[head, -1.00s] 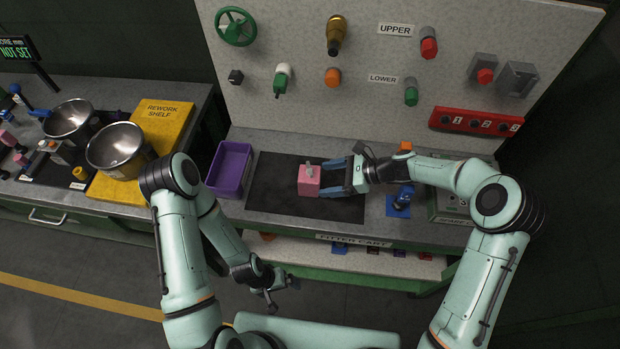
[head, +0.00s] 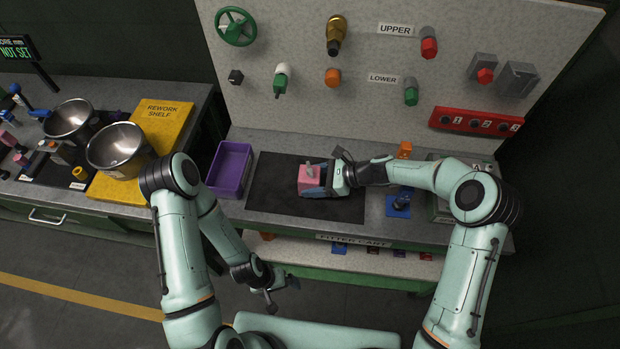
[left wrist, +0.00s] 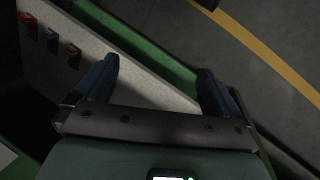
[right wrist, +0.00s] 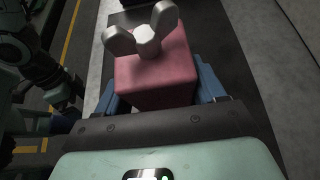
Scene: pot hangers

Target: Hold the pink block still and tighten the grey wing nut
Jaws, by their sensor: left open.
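The pink block (head: 311,173) stands on the dark mat (head: 274,192), with the grey wing nut (head: 311,168) on its top. In the right wrist view the block (right wrist: 157,83) sits between my right gripper's blue fingers (right wrist: 157,92), and the nut (right wrist: 146,38) shows two upright wings. The fingers lie close along both sides; I cannot tell whether they press on it. In the head view my right gripper (head: 322,182) reaches the block from the right. My left gripper (head: 278,288) is open and empty, low in front of the cart; its fingers show in the left wrist view (left wrist: 156,85).
A purple bin (head: 231,168) stands left of the mat. A blue item (head: 401,200) and an orange one (head: 404,149) are right of it, near my right arm. The upright panel (head: 300,110) with knobs rises behind. Left of the block the mat is clear.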

